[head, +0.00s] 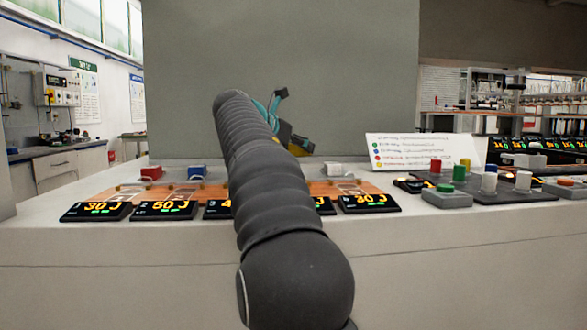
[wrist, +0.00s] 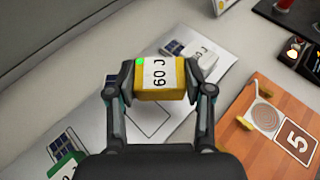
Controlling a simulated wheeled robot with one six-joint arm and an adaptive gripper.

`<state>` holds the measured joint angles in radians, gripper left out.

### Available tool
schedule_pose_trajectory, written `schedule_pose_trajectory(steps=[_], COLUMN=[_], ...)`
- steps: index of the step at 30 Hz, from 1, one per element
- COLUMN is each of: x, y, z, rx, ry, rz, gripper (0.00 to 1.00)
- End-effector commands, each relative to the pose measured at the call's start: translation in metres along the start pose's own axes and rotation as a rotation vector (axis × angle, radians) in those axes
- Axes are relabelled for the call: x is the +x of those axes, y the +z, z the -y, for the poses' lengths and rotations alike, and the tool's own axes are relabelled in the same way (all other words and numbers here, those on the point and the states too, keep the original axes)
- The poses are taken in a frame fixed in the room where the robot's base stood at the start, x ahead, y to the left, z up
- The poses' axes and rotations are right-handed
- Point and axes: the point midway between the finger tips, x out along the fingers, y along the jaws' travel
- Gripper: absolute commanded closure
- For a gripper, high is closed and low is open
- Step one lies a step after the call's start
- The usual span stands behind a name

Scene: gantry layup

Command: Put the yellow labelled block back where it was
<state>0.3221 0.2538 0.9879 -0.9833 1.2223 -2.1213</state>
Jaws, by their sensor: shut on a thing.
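In the wrist view a white block (wrist: 201,50) and a green block (wrist: 68,167) lie on the mat either side. An orange board (wrist: 262,118) marked 5 is at right. In the head view a red block (head: 151,173) and a blue block (head: 197,172) stand left.

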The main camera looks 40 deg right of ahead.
Motion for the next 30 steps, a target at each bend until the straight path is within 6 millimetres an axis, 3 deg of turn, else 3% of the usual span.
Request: schedule_pose_trajectory(steps=[5, 16, 29, 30], x=[0.004, 0.019, 0.021, 0.021], y=[-0.008, -0.044, -0.048, -0.048], z=[-0.015, -0.014, -0.015, -0.015], rx=[0.001, 0.001, 0.001, 0.002], ry=[0.000, -0.002, -0.001, -0.001], rz=[0.000, 0.001, 0.000, 0.000], gripper=[0.93, 0.93, 0.93, 0.44])
